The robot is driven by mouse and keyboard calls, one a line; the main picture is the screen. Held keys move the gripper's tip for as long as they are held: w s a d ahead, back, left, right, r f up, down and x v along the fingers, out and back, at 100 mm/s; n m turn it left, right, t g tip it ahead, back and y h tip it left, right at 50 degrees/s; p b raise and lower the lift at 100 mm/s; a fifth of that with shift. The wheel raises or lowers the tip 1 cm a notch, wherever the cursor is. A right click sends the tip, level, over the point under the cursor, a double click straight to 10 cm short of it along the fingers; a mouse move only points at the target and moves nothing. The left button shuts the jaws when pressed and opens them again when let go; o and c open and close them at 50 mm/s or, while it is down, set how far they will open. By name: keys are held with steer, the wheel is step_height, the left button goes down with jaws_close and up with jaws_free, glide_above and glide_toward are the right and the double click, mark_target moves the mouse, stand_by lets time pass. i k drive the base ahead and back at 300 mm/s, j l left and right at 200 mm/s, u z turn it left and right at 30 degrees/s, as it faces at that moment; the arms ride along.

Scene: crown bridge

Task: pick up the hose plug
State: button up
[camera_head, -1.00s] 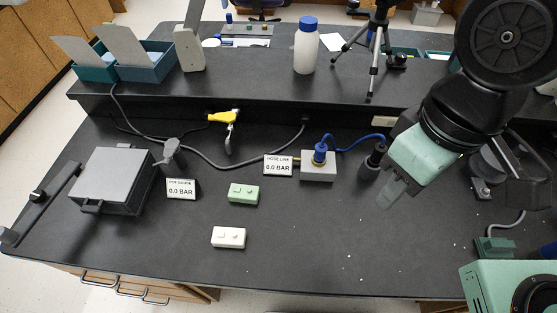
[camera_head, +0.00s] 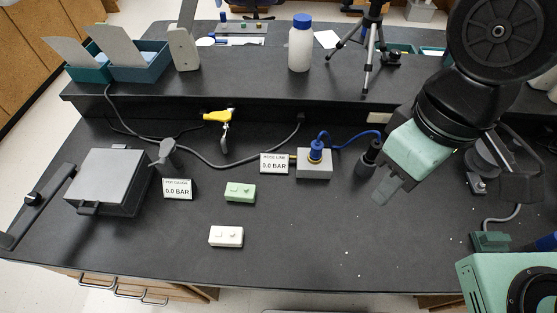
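A blue hose plug (camera_head: 316,151) stands upright on a small grey block (camera_head: 314,168) near the middle of the bench. A blue hose (camera_head: 345,134) loops from it to the right, toward a dark upright fitting (camera_head: 368,158). A label beside the block reads HOSE LINE 0.0 BAR (camera_head: 273,164). My gripper (camera_head: 384,192) hangs to the right of the plug, in front of the dark fitting in the picture, apart from the plug. Its grey fingers point down and left. They overlap from this angle, so their opening does not show. Nothing is visible in them.
A grey lidded box (camera_head: 108,180), a POT GAUGE label (camera_head: 177,189), green (camera_head: 240,192) and white (camera_head: 226,236) blocks stand to the left. The bench's front middle is mostly clear.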

mark_target(316, 152)
steer(key=j+u, duration=0.65)
steer(key=u, duration=0.2)
